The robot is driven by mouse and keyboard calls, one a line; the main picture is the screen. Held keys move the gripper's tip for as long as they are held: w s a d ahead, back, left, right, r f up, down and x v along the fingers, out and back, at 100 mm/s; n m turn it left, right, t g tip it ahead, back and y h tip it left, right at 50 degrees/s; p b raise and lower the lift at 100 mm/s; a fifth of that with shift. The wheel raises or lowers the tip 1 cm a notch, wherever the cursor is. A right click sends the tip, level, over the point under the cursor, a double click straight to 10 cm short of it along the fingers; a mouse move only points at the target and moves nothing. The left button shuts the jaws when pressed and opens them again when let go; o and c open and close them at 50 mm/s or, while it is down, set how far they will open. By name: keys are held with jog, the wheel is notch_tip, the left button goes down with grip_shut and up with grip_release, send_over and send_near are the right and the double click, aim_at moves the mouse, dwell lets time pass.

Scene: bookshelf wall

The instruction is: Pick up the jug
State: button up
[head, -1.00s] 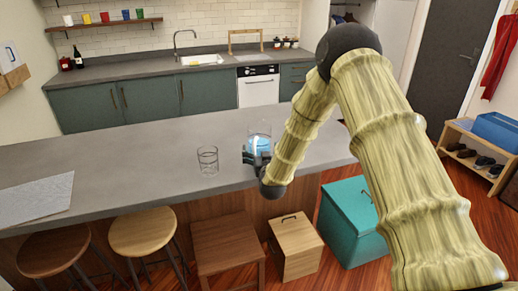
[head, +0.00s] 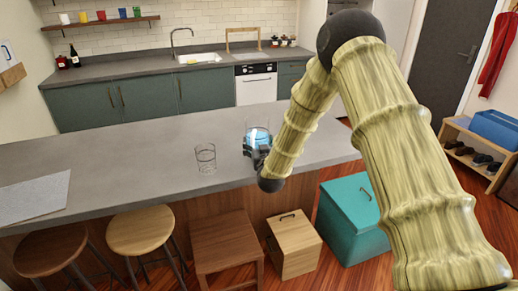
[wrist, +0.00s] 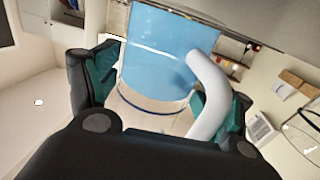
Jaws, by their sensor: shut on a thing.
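The jug (head: 258,136) is clear, with blue liquid inside, and is at the right part of the grey counter in the head view. In the wrist view the jug (wrist: 155,60) fills the middle, with its pale curved handle on the right. My gripper (head: 256,152) is shut on the jug, with one finger on each side of its body in the wrist view (wrist: 150,88). The jug's lower part is partly hidden by my gripper in the head view. I cannot tell for sure whether its base is clear of the counter.
An empty clear glass (head: 205,158) stands on the counter (head: 130,165) just left of the jug. A pale sheet (head: 35,196) lies at the counter's left end. Stools (head: 140,230) and a teal chest (head: 352,215) stand in front. The counter's middle is clear.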

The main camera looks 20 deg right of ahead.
jog(key=shift+r+b, duration=0.3)
jog(key=shift+r, duration=0.6)
jog(key=s+a+b, duration=0.1)
jog(key=s+a, duration=0.1)
jog(key=s, duration=0.3)
jog(key=s+a+r+b, duration=0.1)
jog(key=s+a, duration=0.1)
jog(key=s, duration=0.2)
jog(key=s+a+b, duration=0.2)
jog(key=s, duration=0.3)
jog(key=shift+s+a+r, duration=0.25)
jog(key=shift+s+r, duration=0.05)
